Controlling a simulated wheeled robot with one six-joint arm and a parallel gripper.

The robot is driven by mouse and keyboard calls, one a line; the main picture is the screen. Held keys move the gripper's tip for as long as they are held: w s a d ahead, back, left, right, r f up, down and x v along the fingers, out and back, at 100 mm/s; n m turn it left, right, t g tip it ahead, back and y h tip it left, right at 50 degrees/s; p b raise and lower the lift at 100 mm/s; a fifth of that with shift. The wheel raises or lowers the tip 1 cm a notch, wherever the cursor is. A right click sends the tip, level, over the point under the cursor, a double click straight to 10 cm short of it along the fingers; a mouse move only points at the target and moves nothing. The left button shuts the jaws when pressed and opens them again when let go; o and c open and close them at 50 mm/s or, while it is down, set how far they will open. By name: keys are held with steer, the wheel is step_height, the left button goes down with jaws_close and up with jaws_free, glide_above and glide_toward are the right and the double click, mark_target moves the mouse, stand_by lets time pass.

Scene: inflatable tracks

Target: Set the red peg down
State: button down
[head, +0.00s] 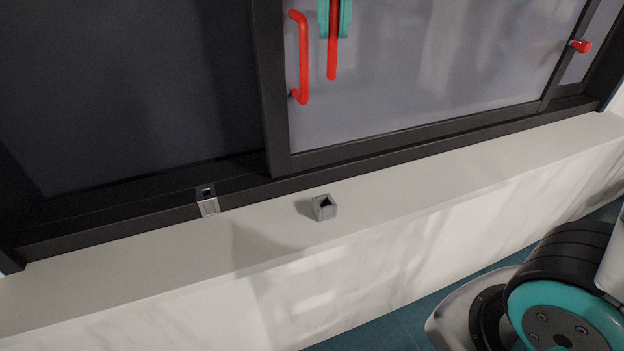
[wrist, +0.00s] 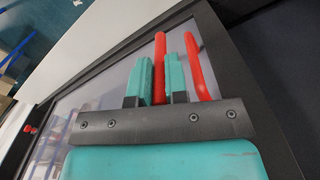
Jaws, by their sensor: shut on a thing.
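The red peg (head: 332,60) is a slim rod hanging upright from my gripper (head: 334,30) at the top of the head view, in front of the window pane. The teal fingers are shut on its upper part, and its lower end hangs free above the sill. In the wrist view, the peg (wrist: 159,60) stands between the two teal fingers of my gripper (wrist: 159,78). A small grey square block (head: 324,208) with a dark opening sits on the sill, below the peg in the head view and apart from it.
A red bar handle (head: 303,58) on the sliding window (head: 420,70) is close beside the peg. A small latch (head: 207,201) sits on the frame at left. A red knob (head: 580,46) is at far right. The pale sill (head: 440,170) is otherwise mostly clear.

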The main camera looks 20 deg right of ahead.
step_height(320, 180, down, 28)
steer(key=p, duration=0.4)
steer(key=shift+w+p, duration=0.15)
steer(key=shift+p, duration=0.2)
steer(key=shift+f, duration=0.15)
steer(key=c, duration=1.1)
jaws_free()
steer(key=shift+r, duration=0.2)
step_height(320, 180, up, 12)
steer(key=b, duration=0.2)
steer(key=s+a+r+n+y, duration=0.1)
steer(key=s+n, duration=0.3)
steer(key=s, duration=0.2)
steer(key=s+a+r+n+y, duration=0.1)
steer(key=s+a+r+n, duration=0.1)
steer(key=s+n, duration=0.2)
steer(key=s+a+r+n+y, duration=0.2)
steer(key=s+n, duration=0.1)
steer(key=s, duration=0.5)
steer(key=shift+s+r+n, duration=0.25)
steer(key=shift+n, duration=0.15)
